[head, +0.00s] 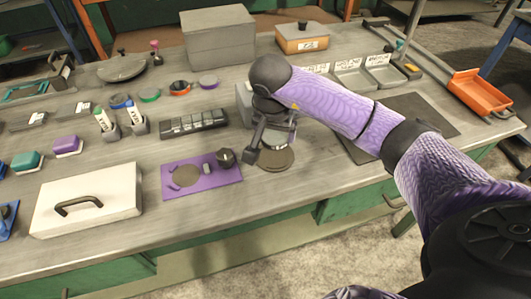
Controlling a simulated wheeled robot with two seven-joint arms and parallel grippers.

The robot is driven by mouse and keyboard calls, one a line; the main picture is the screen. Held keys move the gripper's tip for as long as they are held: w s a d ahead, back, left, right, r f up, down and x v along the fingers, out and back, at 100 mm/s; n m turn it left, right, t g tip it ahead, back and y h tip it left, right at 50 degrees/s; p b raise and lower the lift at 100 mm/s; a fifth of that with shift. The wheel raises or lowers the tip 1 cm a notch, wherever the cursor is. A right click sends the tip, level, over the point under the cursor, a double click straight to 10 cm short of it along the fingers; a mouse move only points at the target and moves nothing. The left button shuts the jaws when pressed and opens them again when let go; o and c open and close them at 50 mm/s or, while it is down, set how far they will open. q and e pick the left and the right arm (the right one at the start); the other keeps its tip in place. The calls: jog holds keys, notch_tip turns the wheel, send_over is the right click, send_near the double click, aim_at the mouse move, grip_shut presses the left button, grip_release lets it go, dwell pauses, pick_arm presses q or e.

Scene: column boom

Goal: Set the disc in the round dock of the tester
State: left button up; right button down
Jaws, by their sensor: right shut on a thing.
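A purple board (220,183) lies on the bench, left of my right gripper. It bears a round brown recess (187,176) and a dark knob (225,157); I take it for the tester with its round dock. My right gripper (254,152) points down, just right of the board's far right corner. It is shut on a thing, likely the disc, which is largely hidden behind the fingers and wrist. My left gripper is not in view.
A white box with a black handle (90,201) stands left of the board. A dark slotted rack (194,123) lies behind it. A grey box (218,38), grey trays (352,77) and an orange bin (480,92) stand farther back. A dark mat (428,110) lies right.

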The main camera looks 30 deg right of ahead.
aim_at(274, 156)
notch_tip(274, 156, down, 4)
jog(key=shift+f+b, duration=0.25)
jog(key=shift+b, duration=0.35)
jog(key=shift+f, duration=0.3)
jog(key=shift+r, duration=0.15)
grip_release()
pick_arm(q)
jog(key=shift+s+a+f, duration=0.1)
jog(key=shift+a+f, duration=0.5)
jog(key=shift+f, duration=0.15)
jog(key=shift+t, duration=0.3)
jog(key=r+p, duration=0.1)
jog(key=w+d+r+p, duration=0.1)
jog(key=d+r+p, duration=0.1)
jog(key=p, duration=0.1)
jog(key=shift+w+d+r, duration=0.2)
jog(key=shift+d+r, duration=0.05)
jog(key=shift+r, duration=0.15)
pick_arm(e)
jog(key=v, duration=1.2)
